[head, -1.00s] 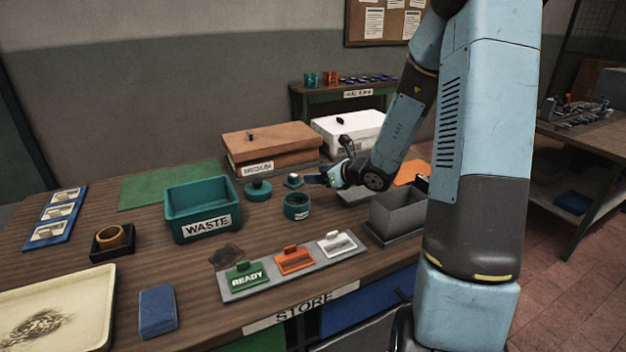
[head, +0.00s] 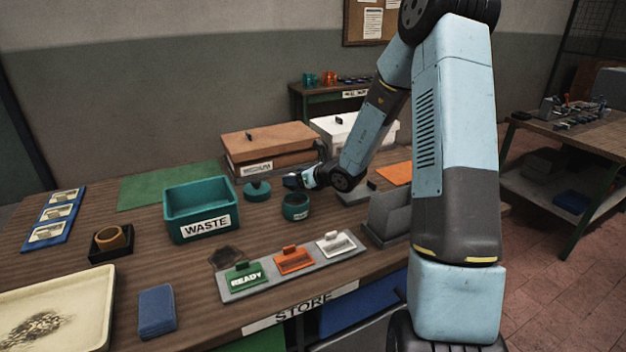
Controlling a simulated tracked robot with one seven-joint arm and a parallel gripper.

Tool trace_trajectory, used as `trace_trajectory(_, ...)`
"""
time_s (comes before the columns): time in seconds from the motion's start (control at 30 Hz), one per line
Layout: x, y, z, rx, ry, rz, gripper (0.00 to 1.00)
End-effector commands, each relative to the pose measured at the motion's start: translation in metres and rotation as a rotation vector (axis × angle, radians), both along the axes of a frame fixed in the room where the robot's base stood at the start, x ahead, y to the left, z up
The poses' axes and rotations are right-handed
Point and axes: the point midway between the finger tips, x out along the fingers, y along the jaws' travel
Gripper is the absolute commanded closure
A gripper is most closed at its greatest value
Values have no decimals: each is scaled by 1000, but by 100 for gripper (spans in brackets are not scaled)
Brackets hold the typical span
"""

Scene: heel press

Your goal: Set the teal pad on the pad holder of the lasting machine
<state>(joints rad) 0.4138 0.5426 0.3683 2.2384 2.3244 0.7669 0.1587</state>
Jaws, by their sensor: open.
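My gripper (head: 291,181) is open at the middle of the bench, pointing left, just behind a small teal cup. The small pale-topped teal piece that stood there a second ago is now hidden by my gripper; I cannot tell whether the jaws are around it. A round teal piece with a dark knob (head: 257,190) lies just left of my gripper, apart from it; I cannot tell whether it is a lid or a pad. I cannot make out the lasting machine or its pad holder with certainty.
The teal cup (head: 296,206) and WASTE bin (head: 199,208) stand close by. Brown boxes (head: 268,148) and a white box (head: 358,132) stand behind. A tag plate (head: 330,255) lies in front.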

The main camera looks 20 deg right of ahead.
Motion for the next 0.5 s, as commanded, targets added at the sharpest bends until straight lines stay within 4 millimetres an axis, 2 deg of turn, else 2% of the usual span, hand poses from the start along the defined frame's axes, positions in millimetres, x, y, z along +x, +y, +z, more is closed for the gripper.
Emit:
trace_trajectory(0.3,29,21,-15,0,-1,-1,38)
trace_trajectory(0.5,30,21,-15,0,-1,-2,38)
